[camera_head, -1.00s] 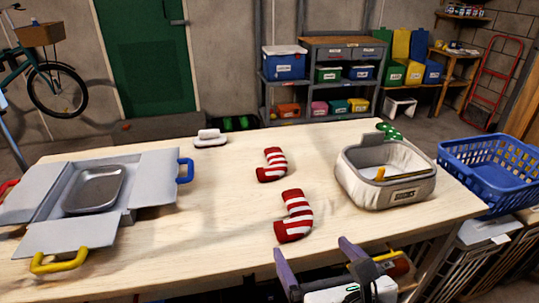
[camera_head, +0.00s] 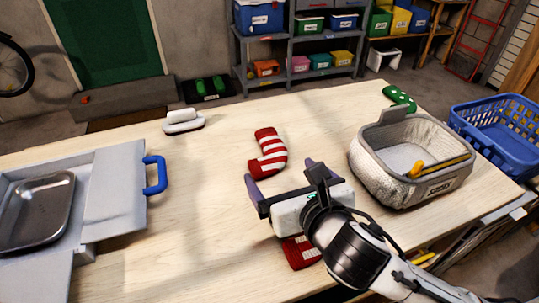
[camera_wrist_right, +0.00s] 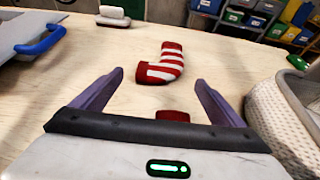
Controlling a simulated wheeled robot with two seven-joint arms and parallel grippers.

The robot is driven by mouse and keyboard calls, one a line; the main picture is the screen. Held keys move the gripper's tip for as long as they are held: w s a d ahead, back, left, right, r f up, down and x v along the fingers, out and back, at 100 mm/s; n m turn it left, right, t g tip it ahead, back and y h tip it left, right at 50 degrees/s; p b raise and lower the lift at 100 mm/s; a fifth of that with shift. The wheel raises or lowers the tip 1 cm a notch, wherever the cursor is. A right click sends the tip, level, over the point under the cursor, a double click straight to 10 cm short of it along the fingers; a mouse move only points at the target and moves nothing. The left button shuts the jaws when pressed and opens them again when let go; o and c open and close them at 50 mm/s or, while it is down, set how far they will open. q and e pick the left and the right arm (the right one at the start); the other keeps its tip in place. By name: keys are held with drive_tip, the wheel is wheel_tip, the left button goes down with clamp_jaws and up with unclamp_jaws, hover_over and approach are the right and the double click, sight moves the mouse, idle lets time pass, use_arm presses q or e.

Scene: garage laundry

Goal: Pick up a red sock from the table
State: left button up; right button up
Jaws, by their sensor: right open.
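Two red-and-white striped socks lie on the wooden table (camera_head: 215,235). The far sock (camera_head: 268,154) lies flat near the middle, just beyond my right gripper's fingertips; it also shows in the right wrist view (camera_wrist_right: 160,66). The near sock (camera_head: 300,254) is mostly hidden under my right gripper, with only red ends showing; a red bit of it shows between the fingers in the right wrist view (camera_wrist_right: 172,115). My right gripper (camera_head: 281,176) is open and empty, its purple fingers apart above the table, pointing toward the far sock. My left gripper is out of view.
A grey fabric basket (camera_head: 375,173) with a yellow-handled item stands to the right. A blue laundry basket (camera_head: 510,135) is beyond it. A grey case with a metal tray (camera_head: 32,215) and blue handle is at left. A white brush (camera_head: 183,122) lies at the back. The table between case and socks is clear.

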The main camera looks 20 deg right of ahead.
sight(271, 164)
drive_tip(key=shift+f+b+x, duration=0.2)
drive_tip(key=shift+b+x, duration=0.25)
drive_tip(key=shift+x, duration=2.35)
drive_tip(key=shift+s, duration=0.1)
drive_tip(key=c, duration=1.1)
